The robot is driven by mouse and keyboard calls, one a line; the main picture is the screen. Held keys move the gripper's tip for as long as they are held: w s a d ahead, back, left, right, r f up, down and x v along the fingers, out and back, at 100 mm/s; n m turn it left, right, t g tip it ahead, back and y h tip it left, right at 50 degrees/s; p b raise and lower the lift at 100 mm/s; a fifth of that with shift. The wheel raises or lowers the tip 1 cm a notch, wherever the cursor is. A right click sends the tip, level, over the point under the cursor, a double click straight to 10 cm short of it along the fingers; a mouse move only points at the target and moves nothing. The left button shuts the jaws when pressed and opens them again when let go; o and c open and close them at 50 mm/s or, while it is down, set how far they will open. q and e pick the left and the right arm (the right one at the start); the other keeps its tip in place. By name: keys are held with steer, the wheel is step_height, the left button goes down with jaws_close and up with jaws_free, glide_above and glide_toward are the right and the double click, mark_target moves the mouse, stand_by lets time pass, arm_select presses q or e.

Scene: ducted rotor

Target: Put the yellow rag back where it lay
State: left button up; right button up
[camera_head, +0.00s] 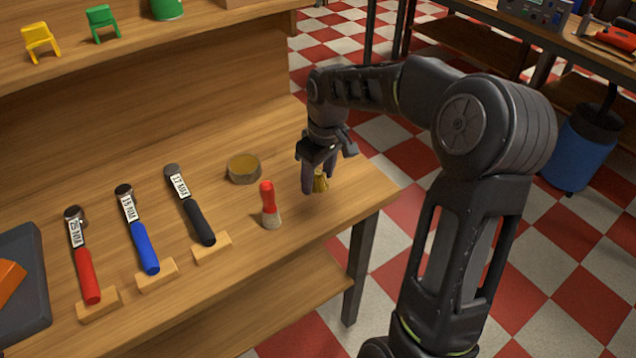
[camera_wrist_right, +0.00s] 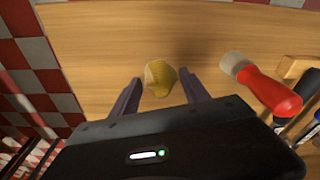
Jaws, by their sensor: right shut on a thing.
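The yellow rag (camera_head: 321,183) is a small crumpled piece at the right end of the wooden bench, between the fingers of my right gripper (camera_head: 318,177). In the right wrist view the rag (camera_wrist_right: 159,77) shows between the two finger tips, over the bare wood. My right gripper is shut on it, pointing down. I cannot tell whether the rag touches the bench top or hangs just above it. My left gripper is not in view.
A red-handled brush (camera_head: 269,204) stands just left of the gripper, and a shallow round dish (camera_head: 244,169) lies behind it. Torque wrenches with red, blue and black (camera_head: 199,222) handles lie further left. The bench edge (camera_head: 372,207) is close on the right.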

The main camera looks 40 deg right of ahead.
mark_target(318, 185)
steer(key=shift+f, duration=1.3)
steer(key=shift+f, duration=0.1)
steer(key=shift+f, duration=0.15)
steer(key=o, duration=1.3)
steer(key=shift+r, duration=0.2)
steer(key=r, duration=0.4)
steer(key=s+r, duration=0.1)
steer(key=r, duration=0.7)
steer(key=shift+s+d, duration=0.15)
steer(key=shift+s, duration=0.05)
